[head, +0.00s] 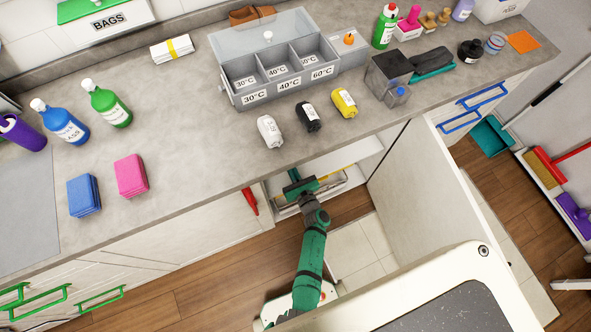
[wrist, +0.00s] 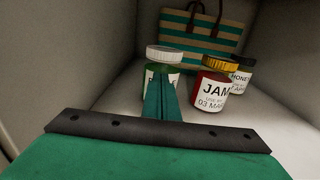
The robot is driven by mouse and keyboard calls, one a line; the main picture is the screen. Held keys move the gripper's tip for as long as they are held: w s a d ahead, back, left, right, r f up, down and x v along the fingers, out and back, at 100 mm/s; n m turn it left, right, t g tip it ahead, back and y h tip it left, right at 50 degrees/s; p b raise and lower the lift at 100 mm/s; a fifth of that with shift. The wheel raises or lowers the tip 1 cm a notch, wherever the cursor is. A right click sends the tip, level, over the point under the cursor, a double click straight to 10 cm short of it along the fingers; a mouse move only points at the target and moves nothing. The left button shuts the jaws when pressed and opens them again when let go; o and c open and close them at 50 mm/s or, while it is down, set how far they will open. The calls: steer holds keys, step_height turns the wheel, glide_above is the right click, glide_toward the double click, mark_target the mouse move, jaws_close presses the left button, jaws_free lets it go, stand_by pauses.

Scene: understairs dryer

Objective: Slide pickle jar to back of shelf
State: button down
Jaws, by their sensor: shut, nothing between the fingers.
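The pickle jar (wrist: 165,57) has a white lid and greenish contents. It stands upright on a pale shelf (wrist: 275,135) in the wrist view, straight ahead of my gripper (wrist: 163,84). My green fingers are shut with nothing between them and cover much of the jar's front and label. I cannot tell whether the fingertips touch the jar. In the head view my gripper (head: 299,186) reaches into the open cupboard (head: 352,152) under the counter, and the jar is hidden there.
A jam jar (wrist: 211,88) with a yellow lid stands right of the pickle jar, with a honey jar (wrist: 241,76) beyond it. A green-and-tan striped bag (wrist: 202,48) stands behind the jars. The cupboard wall (wrist: 100,50) is at the left. The counter (head: 200,160) overhangs the opening.

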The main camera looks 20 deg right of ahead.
steer(key=shift+w, duration=0.75)
steer(key=shift+w+d, duration=0.1)
steer(key=shift+w, duration=0.05)
